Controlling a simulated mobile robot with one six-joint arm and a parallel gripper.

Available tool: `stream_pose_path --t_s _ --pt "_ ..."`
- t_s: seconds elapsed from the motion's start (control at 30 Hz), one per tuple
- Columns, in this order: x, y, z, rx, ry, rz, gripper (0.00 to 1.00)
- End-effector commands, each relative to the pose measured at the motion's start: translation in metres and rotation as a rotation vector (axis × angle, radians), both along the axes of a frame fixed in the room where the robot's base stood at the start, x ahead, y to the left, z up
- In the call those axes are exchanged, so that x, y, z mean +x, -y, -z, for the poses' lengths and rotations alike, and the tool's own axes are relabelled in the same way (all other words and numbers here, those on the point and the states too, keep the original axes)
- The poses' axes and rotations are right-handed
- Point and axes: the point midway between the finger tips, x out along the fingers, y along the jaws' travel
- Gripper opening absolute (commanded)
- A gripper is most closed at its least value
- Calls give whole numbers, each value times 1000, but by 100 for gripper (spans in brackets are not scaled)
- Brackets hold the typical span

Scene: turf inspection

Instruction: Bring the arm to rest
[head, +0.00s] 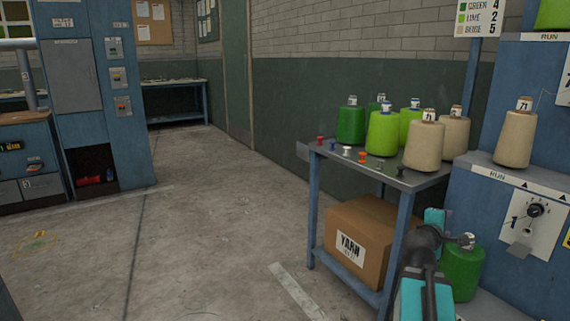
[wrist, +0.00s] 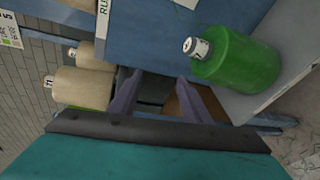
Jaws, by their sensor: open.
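My arm (head: 412,295), teal and dark grey, stands at the lower right of the head view, in front of the small table and beside the blue machine. The fingers of my gripper (wrist: 155,90) show in the wrist view, spread apart with nothing between them. I cannot make out the fingers clearly in the head view. A green yarn cone (head: 463,275) stands low beside the machine, just right of my arm. It also shows right of the fingers in the wrist view (wrist: 228,60), apart from them.
The small table (head: 425,180) holds green, lime and beige cones and several small coloured pegs. A yarn box (head: 375,240) sits on its lower shelf. The blue machine (head: 510,210) bears a beige cone (head: 516,140). Open floor (head: 200,240) lies to the left.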

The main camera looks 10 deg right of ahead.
Motion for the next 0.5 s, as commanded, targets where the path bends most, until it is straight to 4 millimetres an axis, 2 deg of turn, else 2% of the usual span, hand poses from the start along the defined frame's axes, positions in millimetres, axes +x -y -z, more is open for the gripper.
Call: stream_pose_path --t_s 0.07,0.2,0.5 --pt "14 -15 7 28 -27 -26 44" --pt "33 -42 32 81 -71 -67 44" --pt "58 -106 92 214 -165 -131 44"
